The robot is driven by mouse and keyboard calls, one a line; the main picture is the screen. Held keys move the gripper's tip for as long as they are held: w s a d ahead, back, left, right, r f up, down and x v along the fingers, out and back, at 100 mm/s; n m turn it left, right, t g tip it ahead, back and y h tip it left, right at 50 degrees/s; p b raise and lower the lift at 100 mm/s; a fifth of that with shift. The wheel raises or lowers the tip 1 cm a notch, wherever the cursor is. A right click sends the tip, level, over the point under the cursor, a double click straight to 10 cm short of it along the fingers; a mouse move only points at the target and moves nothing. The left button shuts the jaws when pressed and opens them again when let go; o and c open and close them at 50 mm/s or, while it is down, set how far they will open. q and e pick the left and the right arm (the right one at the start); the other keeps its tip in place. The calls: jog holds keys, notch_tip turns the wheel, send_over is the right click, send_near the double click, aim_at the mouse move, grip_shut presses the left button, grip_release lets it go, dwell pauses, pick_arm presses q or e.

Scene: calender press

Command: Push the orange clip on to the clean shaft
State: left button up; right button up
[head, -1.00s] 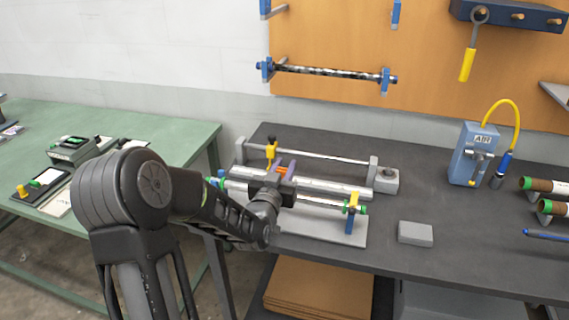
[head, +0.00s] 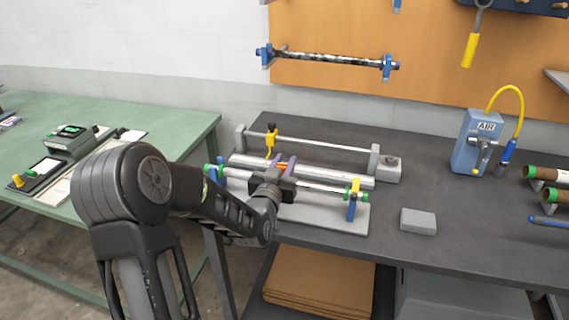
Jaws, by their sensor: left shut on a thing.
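My left gripper (head: 280,166) reaches in from the left over the press on the dark bench. It is shut on the orange clip (head: 284,165), of which only a small part shows between the fingers. The front shaft (head: 320,187), a bright bar with green ends, lies across blue and yellow supports. The gripper and clip are at the shaft's middle, and the gripper hides that stretch. I cannot tell whether the clip touches the shaft. My right gripper is not in view.
A dirty, blotched shaft (head: 330,57) hangs on the orange board in blue brackets. A grey block (head: 418,220) lies right of the press. A blue air unit (head: 478,142) with a yellow hose and brown rolls (head: 550,176) stand farther right. Bare bench lies between.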

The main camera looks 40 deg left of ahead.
pick_arm(q)
grip_shut()
jog(key=shift+f+b, duration=0.5)
jog(key=shift+b, duration=0.3)
dwell(0.5)
jog(key=o, duration=0.9)
grip_release()
jog(key=shift+c, duration=0.2)
